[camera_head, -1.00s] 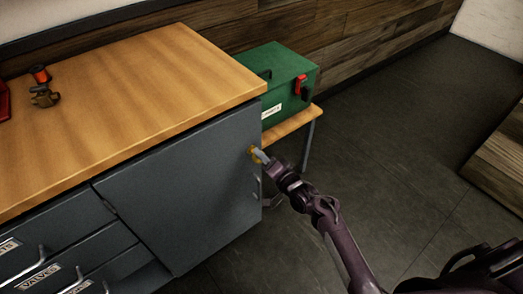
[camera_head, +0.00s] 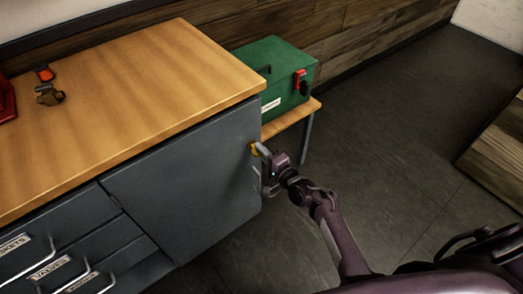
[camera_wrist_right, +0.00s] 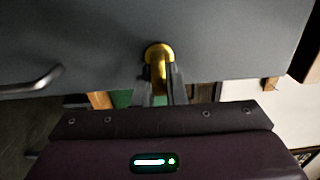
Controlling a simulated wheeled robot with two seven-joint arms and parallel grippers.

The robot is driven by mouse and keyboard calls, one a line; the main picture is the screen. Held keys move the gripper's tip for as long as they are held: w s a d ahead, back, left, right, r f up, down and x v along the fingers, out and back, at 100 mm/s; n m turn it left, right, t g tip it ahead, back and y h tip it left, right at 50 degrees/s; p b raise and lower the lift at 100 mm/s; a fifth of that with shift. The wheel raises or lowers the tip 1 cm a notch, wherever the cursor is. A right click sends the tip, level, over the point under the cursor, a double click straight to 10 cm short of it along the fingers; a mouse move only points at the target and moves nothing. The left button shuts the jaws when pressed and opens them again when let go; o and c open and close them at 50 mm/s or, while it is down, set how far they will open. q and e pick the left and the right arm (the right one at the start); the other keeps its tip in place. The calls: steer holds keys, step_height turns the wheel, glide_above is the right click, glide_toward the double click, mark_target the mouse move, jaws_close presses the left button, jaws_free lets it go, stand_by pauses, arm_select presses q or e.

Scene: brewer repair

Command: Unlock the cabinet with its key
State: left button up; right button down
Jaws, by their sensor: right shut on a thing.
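The grey cabinet door (camera_head: 190,180) is shut under the wooden counter. A round brass lock (camera_head: 254,149) sits near its right edge, and it also shows in the right wrist view (camera_wrist_right: 158,50). My right gripper (camera_head: 263,152) is at the lock, its fingers pointing at the door. In the right wrist view the fingers (camera_wrist_right: 160,92) are shut on a brass piece, the key (camera_wrist_right: 163,74), which lines up with the lock. The fingers partly hide the key, and I cannot tell how deep it sits. My left gripper is not in view.
A door handle (camera_wrist_right: 30,82) is close beside the gripper. A green toolbox (camera_head: 275,78) stands on a small bench (camera_head: 290,122) behind the cabinet. Labelled drawers (camera_head: 60,240) are at left.

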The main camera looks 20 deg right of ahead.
steer(key=c, duration=1.5)
jaws_free()
